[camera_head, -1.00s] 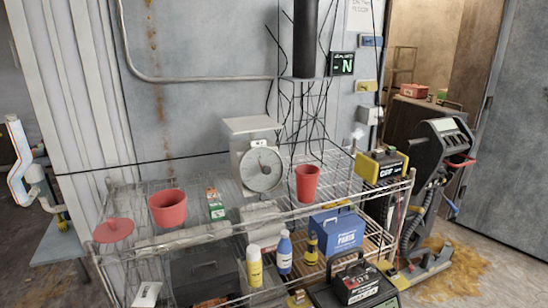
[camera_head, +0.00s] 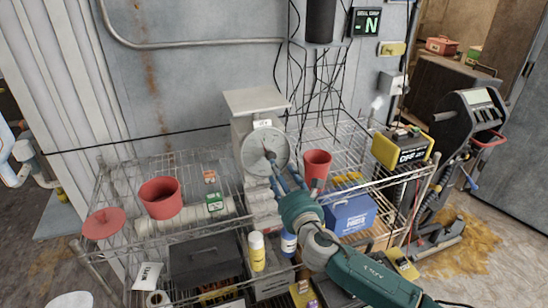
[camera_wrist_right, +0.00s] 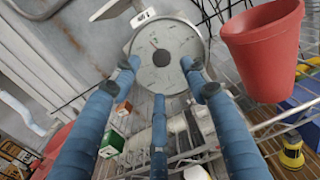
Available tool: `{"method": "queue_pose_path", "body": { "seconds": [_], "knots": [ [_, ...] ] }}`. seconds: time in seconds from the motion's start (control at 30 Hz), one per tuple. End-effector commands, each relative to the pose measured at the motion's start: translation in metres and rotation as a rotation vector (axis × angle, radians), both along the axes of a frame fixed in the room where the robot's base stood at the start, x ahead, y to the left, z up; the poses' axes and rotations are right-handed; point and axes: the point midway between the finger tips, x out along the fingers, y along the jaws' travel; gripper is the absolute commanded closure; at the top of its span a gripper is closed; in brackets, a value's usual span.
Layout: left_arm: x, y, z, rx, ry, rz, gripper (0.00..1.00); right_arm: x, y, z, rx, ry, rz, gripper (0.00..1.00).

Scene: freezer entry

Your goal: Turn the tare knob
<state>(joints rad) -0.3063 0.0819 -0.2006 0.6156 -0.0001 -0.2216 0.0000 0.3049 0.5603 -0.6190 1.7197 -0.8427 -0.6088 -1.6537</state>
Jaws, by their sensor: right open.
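The scale (camera_head: 257,101) is a pale weighing scale with a flat top plate and a round white dial (camera_head: 254,146) facing me. The dial also shows in the right wrist view (camera_wrist_right: 165,35), with a dark round hub (camera_wrist_right: 161,58) at its centre and a red pointer. I cannot tell a separate tare knob from this hub. My right gripper (camera_head: 282,176) has blue fingers, spread open and empty. Its tips are in front of the dial's lower part, around the hub in the picture. I cannot tell whether they touch it. My left gripper is not in view.
The scale stands on a wire rack. A red cup (camera_head: 317,166) is close to the right of the gripper. A red pot (camera_head: 161,198) and small boxes (camera_head: 215,202) lie left. A yellow-black device (camera_head: 402,149) and a blue box (camera_head: 350,214) are at right.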

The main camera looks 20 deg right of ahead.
Motion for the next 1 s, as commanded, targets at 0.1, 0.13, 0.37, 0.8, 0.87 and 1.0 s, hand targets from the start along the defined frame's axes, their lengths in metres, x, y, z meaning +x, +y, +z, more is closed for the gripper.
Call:
{"method": "queue_pose_path", "body": {
  "seconds": [0.1, 0.13, 0.37, 0.8, 0.87, 1.0],
  "knots": [
    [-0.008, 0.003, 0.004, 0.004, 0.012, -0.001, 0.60, 0.026, -0.001, 0.002, 0.001, 0.000, -0.004, 0.55],
    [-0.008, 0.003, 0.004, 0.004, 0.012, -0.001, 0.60, 0.031, 0.000, 0.001, 0.002, 0.000, -0.003, 0.55],
    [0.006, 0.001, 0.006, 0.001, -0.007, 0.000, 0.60, 0.062, -0.001, 0.000, 0.002, 0.001, -0.002, 0.55],
    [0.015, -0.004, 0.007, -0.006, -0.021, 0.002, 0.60, 0.070, -0.001, -0.001, 0.003, 0.002, -0.002, 0.61],
    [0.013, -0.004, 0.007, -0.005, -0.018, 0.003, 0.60, 0.070, -0.001, -0.001, 0.003, 0.002, -0.001, 0.73],
    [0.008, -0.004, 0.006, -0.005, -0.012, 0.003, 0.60, 0.070, -0.001, -0.001, 0.003, 0.002, -0.002, 0.99]
  ]
}}
